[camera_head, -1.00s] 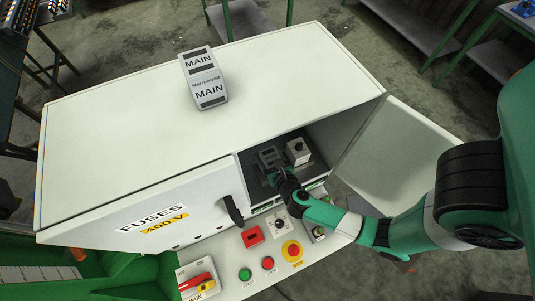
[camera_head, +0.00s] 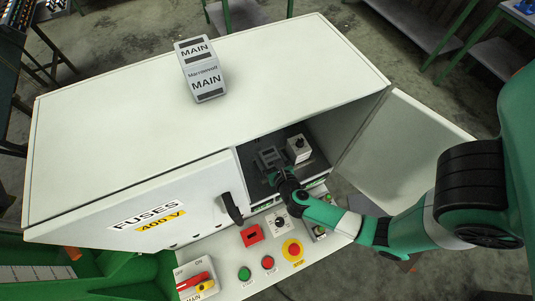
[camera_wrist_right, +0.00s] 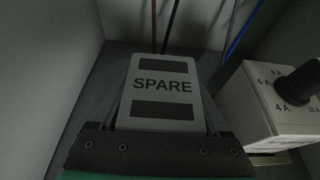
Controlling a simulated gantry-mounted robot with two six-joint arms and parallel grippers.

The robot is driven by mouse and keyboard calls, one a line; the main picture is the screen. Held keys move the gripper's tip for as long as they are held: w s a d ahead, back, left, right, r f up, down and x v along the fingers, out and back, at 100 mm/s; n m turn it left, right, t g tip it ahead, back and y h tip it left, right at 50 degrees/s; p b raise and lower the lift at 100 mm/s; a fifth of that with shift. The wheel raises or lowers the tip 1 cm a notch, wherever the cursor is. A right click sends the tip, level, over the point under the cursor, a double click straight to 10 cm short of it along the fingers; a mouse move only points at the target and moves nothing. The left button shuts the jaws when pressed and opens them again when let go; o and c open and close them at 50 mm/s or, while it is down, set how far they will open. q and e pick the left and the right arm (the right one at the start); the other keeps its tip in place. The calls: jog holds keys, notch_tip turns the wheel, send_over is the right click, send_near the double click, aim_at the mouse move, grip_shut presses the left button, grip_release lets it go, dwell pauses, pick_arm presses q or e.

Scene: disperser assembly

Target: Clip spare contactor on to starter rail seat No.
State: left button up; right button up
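The spare contactor (camera_wrist_right: 162,92), a grey block marked SPARE with two dark bands, stands inside the open cabinet compartment. It also shows small in the head view (camera_head: 268,156). My right gripper (camera_head: 277,172) reaches in from the front; its fingers lie along both sides of the block and appear closed on it. The rail seat under the block is hidden, so I cannot tell whether it is seated or just above. A second block marked MAIN (camera_head: 202,70) lies on the cabinet top. My left gripper is not in view.
A white dial unit (camera_wrist_right: 272,105) with a black knob stands close to the right of the spare contactor. The open door (camera_head: 410,150) is on the right, the closed FUSES door (camera_head: 135,200) on the left. A button panel (camera_head: 228,285) lies in front. Wires run behind.

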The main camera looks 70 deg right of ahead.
jog(key=shift+o, duration=1.2)
jog(key=p+v, duration=0.1)
jog(key=v, duration=1)
jog(key=shift+s+a+r, duration=0.15)
jog(key=shift+s+r, duration=0.05)
jog(key=shift+s, duration=0.1)
